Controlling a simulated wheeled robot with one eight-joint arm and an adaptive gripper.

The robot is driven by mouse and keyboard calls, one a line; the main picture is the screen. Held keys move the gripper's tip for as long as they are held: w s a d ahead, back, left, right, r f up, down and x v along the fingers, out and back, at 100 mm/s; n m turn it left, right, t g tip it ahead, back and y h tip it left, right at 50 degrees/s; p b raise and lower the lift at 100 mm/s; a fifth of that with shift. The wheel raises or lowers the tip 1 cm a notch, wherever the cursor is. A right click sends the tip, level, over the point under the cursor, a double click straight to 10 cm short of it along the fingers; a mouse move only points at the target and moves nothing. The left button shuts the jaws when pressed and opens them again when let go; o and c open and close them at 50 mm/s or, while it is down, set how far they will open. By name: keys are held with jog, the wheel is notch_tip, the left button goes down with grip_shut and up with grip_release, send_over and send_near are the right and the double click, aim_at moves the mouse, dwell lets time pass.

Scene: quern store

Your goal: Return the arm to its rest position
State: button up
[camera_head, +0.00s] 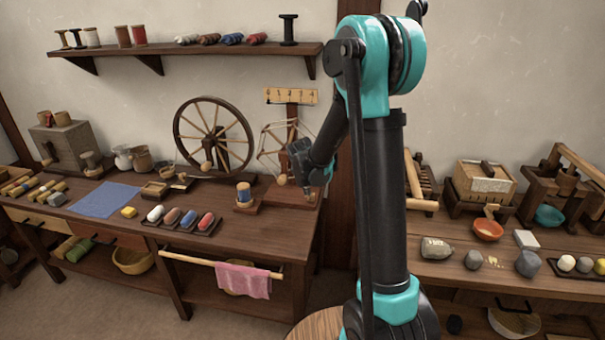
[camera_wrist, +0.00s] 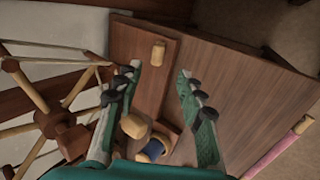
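My arm (camera_head: 380,200) stands in the middle of the head view, bent at the top with its forearm hanging down to the left. My gripper (camera_head: 303,180) is over the right end of the left table, close to the yarn winder (camera_head: 272,150). In the wrist view my gripper (camera_wrist: 160,75) is open, with its two teal fingers well apart and nothing held between them. Beyond and between the fingers show the winder's dark wooden base (camera_wrist: 140,40), a light peg (camera_wrist: 158,52), a wooden knob (camera_wrist: 133,126) and a blue spool (camera_wrist: 153,149).
The left table (camera_head: 255,225) holds a spinning wheel (camera_head: 214,130), the blue spool on its stand (camera_head: 243,193) and a tray of coloured rolls (camera_head: 182,220). A shelf (camera_head: 190,52) is above. The right bench (camera_head: 455,265) holds stones, bowls and wooden presses.

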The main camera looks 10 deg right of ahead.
jog(key=s+d+m, duration=0.2)
jog(key=s+m, duration=0.2)
jog(key=s, duration=0.7)
jog(key=s+d+m+g+y, duration=0.1)
jog(key=s+m, duration=0.4)
jog(key=s, duration=0.6)
jog(key=s+d+m+g+y, duration=0.1)
jog(key=s+m, duration=0.4)
jog(key=s, duration=0.6)
jog(key=shift+s+d+f, duration=0.35)
jog(key=shift+d+f, duration=0.1)
jog(key=shift+d, duration=0.4)
